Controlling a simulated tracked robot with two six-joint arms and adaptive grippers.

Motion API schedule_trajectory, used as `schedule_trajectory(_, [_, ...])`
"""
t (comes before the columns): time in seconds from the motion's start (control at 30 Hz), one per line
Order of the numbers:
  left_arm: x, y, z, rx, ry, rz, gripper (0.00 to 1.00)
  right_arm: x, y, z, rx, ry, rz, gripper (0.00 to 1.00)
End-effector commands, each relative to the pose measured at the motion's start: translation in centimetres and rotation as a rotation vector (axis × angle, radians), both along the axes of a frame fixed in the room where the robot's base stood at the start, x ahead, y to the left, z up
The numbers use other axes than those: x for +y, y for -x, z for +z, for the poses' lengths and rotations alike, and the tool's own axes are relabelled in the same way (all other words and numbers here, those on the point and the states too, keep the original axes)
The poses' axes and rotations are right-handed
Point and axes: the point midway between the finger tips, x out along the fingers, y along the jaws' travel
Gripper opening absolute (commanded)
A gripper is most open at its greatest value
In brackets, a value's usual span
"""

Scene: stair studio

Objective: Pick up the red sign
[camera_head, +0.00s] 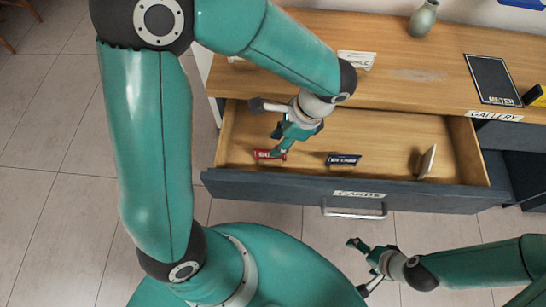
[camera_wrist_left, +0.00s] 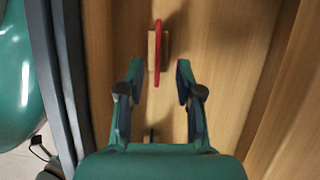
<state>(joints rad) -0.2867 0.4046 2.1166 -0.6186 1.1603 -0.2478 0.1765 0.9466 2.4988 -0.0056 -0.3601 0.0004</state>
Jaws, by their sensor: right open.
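The red sign (camera_head: 264,155) stands in the open drawer (camera_head: 392,135), at its left part near the front wall. In the left wrist view the red sign (camera_wrist_left: 158,45) shows edge-on as a thin red strip with a wooden base. My left gripper (camera_head: 280,146) reaches down into the drawer at the sign. In the wrist view its fingers (camera_wrist_left: 157,75) are apart, with the sign between and just beyond the tips, touching neither. My right gripper (camera_head: 359,267) is open and empty in front of the drawer, low over the floor.
A dark blue sign (camera_head: 344,160) stands mid-drawer and a pale sign (camera_head: 427,162) stands at the right. The drawer front has a handle (camera_head: 354,211). On the wooden top are a green vase (camera_head: 423,18), a white sign (camera_head: 356,60) and a dark board (camera_head: 492,79).

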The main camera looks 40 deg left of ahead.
Motion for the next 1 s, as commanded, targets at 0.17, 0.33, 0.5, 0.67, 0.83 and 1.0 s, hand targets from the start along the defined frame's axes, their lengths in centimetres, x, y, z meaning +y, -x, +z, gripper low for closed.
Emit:
schedule_trajectory(0.17, [0.6, 0.5, -2.0, 0.005, -0.001, 0.002, 0.35, 0.0, 0.0, -0.5, 0.0, 0.0, 0.0, 1.0])
schedule_trajectory(0.33, [1.3, 1.0, -4.1, 0.004, -0.001, 0.001, 0.35, 0.0, 0.0, -1.0, 0.0, 0.0, 0.0, 1.0])
schedule_trajectory(0.5, [1.6, 1.2, -4.8, 0.002, 0.0, 0.002, 0.35, 0.0, 0.0, -1.1, 0.0, 0.0, 0.0, 1.0])
schedule_trajectory(0.67, [1.6, 1.1, -4.7, 0.001, 0.001, 0.002, 0.35, 0.0, 0.0, -1.1, 0.0, 0.0, 0.0, 1.0])
schedule_trajectory(0.83, [1.6, 1.2, -4.7, 0.001, 0.001, 0.002, 0.09, 0.0, 0.0, -1.1, 0.0, 0.0, 0.0, 1.0])
schedule_trajectory(1.0, [1.6, 1.2, -4.7, 0.002, 0.0, 0.002, 0.0, 0.0, 0.0, -1.1, 0.0, 0.0, 0.0, 1.0])
